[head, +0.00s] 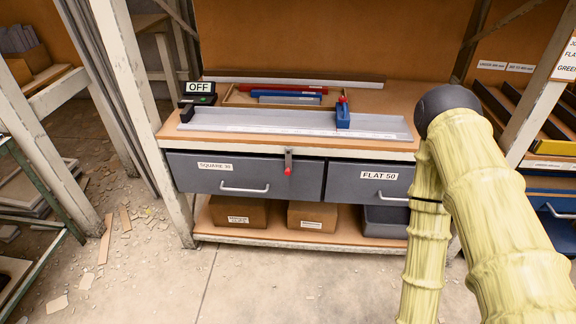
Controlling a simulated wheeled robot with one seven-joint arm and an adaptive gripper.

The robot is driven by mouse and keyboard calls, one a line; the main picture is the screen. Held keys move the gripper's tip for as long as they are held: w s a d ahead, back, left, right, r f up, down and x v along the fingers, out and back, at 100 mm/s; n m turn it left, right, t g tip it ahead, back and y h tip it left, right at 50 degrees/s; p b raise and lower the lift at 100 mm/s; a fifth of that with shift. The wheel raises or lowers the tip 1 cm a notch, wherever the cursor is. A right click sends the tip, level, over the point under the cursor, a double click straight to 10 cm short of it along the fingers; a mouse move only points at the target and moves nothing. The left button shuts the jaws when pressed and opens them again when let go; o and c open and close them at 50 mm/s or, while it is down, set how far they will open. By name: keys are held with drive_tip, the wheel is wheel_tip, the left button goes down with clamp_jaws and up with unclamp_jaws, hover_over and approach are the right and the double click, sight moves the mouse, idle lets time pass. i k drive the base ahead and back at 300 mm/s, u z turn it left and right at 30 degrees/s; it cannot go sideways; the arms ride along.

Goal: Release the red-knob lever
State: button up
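A second small red knob (342,99) sits on top of a blue block (343,118) on the grey rail (265,121) on the bench. My arm, in a yellowish ribbed sleeve, comes in at the right of the head view. My gripper is not in view, so whether it is open or shut does not show.
The drawers labelled SQUARE 30 (235,177) and FLAT 50 (372,183) look shut. An OFF sign (199,87) stands at the bench's left end. Boxes (239,213) sit on the low shelf. White frame posts (135,110) flank the bench. Floor in front is clear; scraps lie left.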

sight(288, 150)
drive_tip(key=k, duration=1.35)
drive_tip(key=u, duration=0.6)
drive_tip(key=i, duration=1.3)
drive_tip(key=z, duration=0.05)
